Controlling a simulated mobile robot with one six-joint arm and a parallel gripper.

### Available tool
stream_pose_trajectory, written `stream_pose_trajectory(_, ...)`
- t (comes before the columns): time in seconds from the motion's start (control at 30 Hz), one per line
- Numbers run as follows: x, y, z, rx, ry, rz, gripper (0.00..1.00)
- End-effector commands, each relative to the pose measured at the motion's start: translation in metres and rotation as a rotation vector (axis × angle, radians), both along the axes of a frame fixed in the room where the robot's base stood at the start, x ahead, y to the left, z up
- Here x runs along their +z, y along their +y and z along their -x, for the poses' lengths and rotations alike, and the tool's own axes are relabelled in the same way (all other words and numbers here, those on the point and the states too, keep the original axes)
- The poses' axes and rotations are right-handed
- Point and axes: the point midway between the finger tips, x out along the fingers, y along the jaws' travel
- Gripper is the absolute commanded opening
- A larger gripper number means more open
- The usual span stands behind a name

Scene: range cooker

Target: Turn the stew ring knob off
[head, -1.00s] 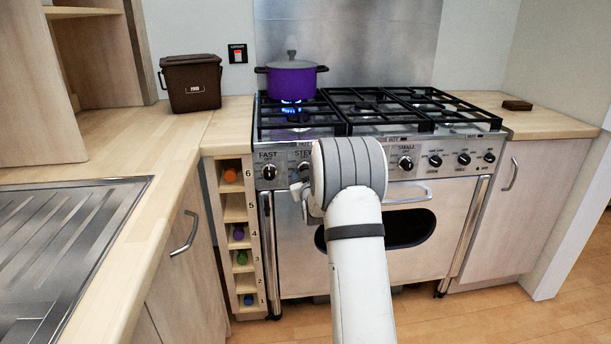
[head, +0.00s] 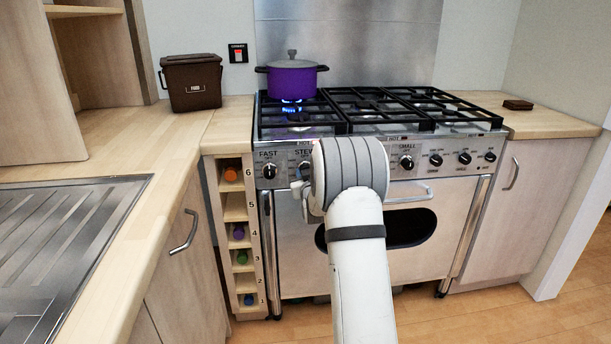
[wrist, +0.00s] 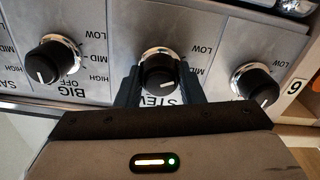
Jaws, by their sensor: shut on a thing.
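The stew ring knob (wrist: 158,72) is a black knob with a silver collar above the upside-down "STEW" label in the wrist view. My gripper (wrist: 160,84) is shut on it, one dark finger on each side.
The FAST knob (head: 269,170) is just left of the stew knob; it is on the right in the wrist view (wrist: 256,84). The BIG knob (wrist: 50,62) is on the other side. A wine rack (head: 240,235) adjoins the cooker's left.

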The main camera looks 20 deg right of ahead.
Motion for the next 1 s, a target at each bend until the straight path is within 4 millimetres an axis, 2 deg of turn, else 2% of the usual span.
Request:
stream_pose_trajectory(0.27, -0.0041, 0.0004, -0.0006, 0.002, -0.057, -0.186, 0.12)
stream_pose_trajectory(1.0, -0.0018, 0.0000, -0.0005, 0.003, -0.252, -0.862, 0.12)
